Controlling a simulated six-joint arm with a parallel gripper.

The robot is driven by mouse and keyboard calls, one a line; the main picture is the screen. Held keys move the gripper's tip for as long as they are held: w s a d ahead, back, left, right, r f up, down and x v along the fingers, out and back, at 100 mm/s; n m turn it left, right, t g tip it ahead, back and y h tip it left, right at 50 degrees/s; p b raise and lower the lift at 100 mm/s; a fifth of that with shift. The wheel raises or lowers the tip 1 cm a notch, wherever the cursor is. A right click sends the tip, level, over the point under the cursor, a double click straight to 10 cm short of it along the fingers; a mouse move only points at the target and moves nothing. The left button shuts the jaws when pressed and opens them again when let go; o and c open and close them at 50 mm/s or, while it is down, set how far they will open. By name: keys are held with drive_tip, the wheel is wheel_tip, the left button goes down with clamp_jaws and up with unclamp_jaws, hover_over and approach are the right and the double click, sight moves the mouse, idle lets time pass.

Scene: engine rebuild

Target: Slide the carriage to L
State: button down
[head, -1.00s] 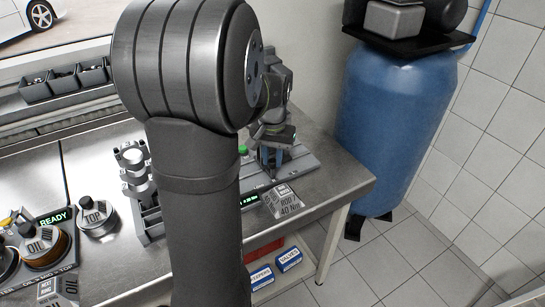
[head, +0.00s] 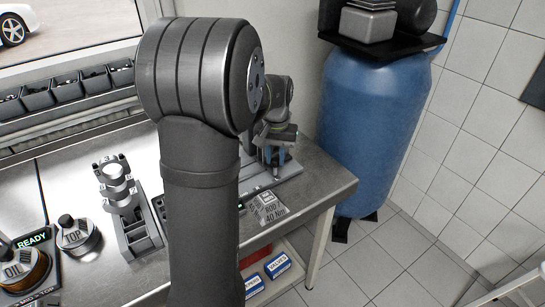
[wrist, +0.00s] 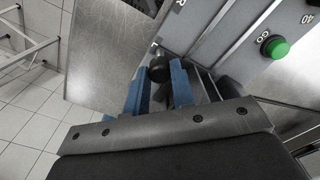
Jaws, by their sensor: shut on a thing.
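My gripper (wrist: 157,80) has its two blue fingers closed around a dark round knob (wrist: 159,68), which looks like the carriage's handle. In the head view my gripper (head: 272,157) points down over the grey slide fixture (head: 291,170), near its right end. The carriage body is mostly hidden by the fingers and the gripper body. In the wrist view the fixture's face (wrist: 207,28) carries a letter R at the top edge.
A green GO button (wrist: 276,47) is on the fixture. A grey stand with rings (head: 122,205) is left of my arm. The bench's right edge is close, with a blue tank (head: 370,130) beyond.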

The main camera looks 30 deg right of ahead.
drive_tip(key=shift+d, duration=0.25)
drive_tip(key=c, duration=1.2)
unclamp_jaws()
wheel_tip(320, 180, up, 17)
drive_tip(key=shift+r, duration=0.2)
drive_tip(key=shift+f, duration=0.1)
wheel_tip(320, 180, down, 17)
drive_tip(key=shift+a+f, duration=0.1)
drive_tip(key=shift+f, duration=0.05)
